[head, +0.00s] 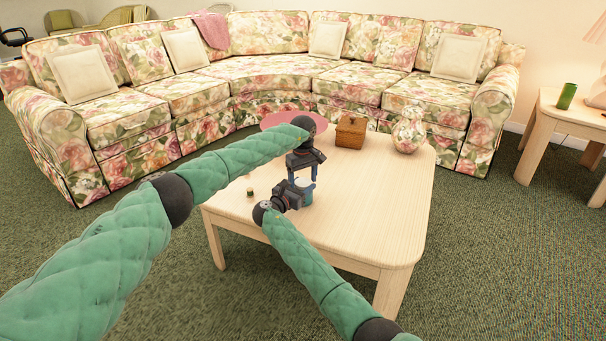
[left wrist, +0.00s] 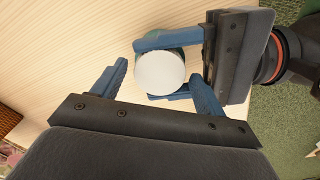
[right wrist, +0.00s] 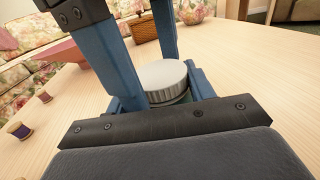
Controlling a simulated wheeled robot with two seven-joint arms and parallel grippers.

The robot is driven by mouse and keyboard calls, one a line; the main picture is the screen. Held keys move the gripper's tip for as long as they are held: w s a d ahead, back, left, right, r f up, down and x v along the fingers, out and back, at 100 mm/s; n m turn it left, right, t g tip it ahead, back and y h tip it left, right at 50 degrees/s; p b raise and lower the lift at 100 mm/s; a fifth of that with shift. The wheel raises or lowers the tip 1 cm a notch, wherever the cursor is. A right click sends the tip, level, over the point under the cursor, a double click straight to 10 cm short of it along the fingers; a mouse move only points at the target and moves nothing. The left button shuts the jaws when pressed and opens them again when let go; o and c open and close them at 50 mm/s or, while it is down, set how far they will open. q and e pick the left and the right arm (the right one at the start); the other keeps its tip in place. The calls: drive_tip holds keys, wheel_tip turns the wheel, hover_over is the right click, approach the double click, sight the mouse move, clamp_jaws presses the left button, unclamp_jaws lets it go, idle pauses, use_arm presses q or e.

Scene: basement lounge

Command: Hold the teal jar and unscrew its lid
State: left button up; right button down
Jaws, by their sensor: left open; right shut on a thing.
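The teal jar (right wrist: 181,101) stands upright on the wooden coffee table (head: 400,205). Its round, ridged, whitish lid (right wrist: 164,76) is on top; it also shows from above in the left wrist view (left wrist: 159,72). My right gripper (head: 297,192) is low at the table and shut on the jar's body, one finger on each side. My left gripper (head: 302,174) is above the jar, pointing down and open. In the left wrist view its two fingers (left wrist: 158,76) stand apart on either side of the lid. Most of the jar's body is hidden by the fingers.
Two small spools (right wrist: 45,97) stand on the table to the left of the jar. A pink dish (head: 275,121), a wicker basket (head: 350,132) and a floral vase (head: 408,134) stand at the back. The table's front right is clear. A floral sofa (head: 270,75) curves behind.

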use_arm(q)
drive_tip(key=c, duration=1)
drive_tip(key=n, duration=0.3)
drive_tip(key=shift+n, duration=0.4)
idle(0.5)
drive_tip(key=o, duration=1.1)
